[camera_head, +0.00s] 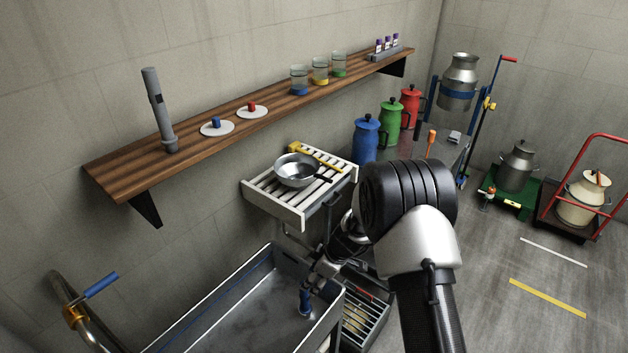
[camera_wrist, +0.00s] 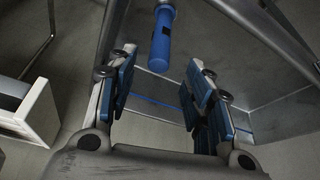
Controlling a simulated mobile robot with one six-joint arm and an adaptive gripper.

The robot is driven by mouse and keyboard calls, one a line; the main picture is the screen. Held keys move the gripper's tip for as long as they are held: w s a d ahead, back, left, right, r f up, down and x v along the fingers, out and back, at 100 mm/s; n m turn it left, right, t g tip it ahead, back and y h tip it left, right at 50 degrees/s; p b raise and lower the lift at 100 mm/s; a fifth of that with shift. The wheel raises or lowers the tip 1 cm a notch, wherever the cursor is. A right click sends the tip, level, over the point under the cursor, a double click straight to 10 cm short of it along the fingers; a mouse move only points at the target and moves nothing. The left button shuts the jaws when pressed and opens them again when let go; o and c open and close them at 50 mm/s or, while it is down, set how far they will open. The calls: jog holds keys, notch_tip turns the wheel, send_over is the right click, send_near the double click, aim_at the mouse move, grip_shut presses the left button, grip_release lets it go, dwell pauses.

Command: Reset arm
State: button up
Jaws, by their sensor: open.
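My gripper (camera_head: 318,272) hangs over the right end of a grey metal trough in the camera_head view, partly hidden by my own arm. In the wrist view my gripper (camera_wrist: 160,72) is open, with its blue-padded fingers spread apart and nothing between the pads. A blue cylindrical handle (camera_wrist: 162,42) shows beyond the fingertips, roughly in line with the gap. A blue piece (camera_head: 305,300) also shows just below the gripper in the camera_head view. I cannot tell whether it touches a finger.
The trough (camera_head: 215,310) lies below, beside a slatted crate (camera_head: 365,318). A white slatted rack (camera_head: 275,206) with a metal bowl (camera_head: 297,170) is on the wall behind. A wooden shelf (camera_head: 190,130) runs above. Open floor (camera_head: 500,270) lies to the right.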

jog(key=s+d+r+m, duration=0.1)
jog(key=s+r+m, duration=0.15)
jog(key=r, duration=0.65)
jog(key=s+d+r+m+t, duration=0.15)
jog(key=s+r, duration=0.25)
jog(key=r, duration=0.4)
jog(key=s+d+r+m, duration=0.15)
jog(key=s+r, duration=0.25)
jog(key=r, duration=0.5)
jog(key=s+d+r+m+h, duration=0.2)
jog(key=s+d+r+m, duration=0.1)
jog(key=s, duration=0.8)
jog(key=s+d+r+m+t+h, duration=0.1)
jog(key=s+d+r+m, duration=0.3)
jog(key=s, duration=0.7)
jog(key=d+m+h, duration=0.1)
jog(key=d, duration=0.1)
jog(key=shift+d+r, duration=0.3)
jog(key=shift+d, duration=0.05)
jog(key=shift+c, duration=0.4)
